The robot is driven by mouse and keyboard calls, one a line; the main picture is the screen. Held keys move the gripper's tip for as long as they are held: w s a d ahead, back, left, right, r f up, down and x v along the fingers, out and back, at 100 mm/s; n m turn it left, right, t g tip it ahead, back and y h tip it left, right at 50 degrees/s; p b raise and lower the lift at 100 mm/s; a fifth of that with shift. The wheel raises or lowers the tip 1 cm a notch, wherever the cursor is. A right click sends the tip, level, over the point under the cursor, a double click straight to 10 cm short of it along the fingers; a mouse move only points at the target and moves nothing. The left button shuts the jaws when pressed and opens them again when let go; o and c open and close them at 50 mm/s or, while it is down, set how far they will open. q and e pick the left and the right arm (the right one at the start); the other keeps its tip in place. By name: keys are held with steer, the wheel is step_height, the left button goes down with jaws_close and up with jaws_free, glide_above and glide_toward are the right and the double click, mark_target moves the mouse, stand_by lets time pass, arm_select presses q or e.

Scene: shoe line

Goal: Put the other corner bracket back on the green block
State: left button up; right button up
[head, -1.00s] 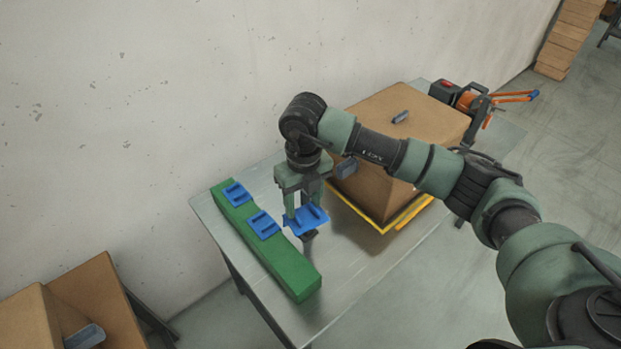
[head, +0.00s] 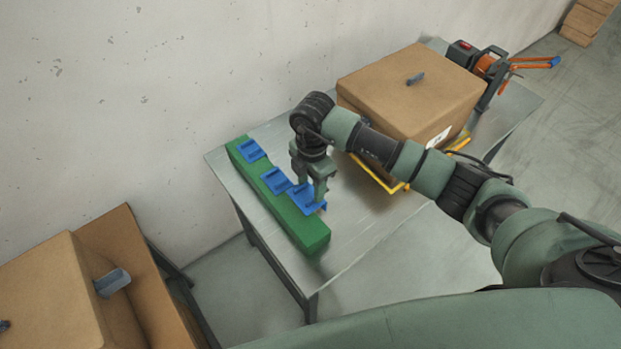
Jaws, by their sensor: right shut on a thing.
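My right gripper (head: 311,193) is shut on a third blue corner bracket (head: 306,201). This bracket is at the block's top edge, just nearer than the middle one. I cannot tell whether it rests fully on the block. The gripper hides part of it. My left gripper is not in view.
Open cardboard boxes (head: 75,300) stand at lower left. The table's near right part is clear.

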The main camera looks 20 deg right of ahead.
mark_target(311, 194)
steer(key=shift+f+b, duration=2.6)
steer(key=shift+f, duration=0.8)
steer(key=shift+f+b, duration=0.7)
steer(key=shift+f, duration=0.35)
steer(key=shift+f, duration=0.35)
steer(key=o, duration=1.9)
steer(key=shift+c, duration=0.2)
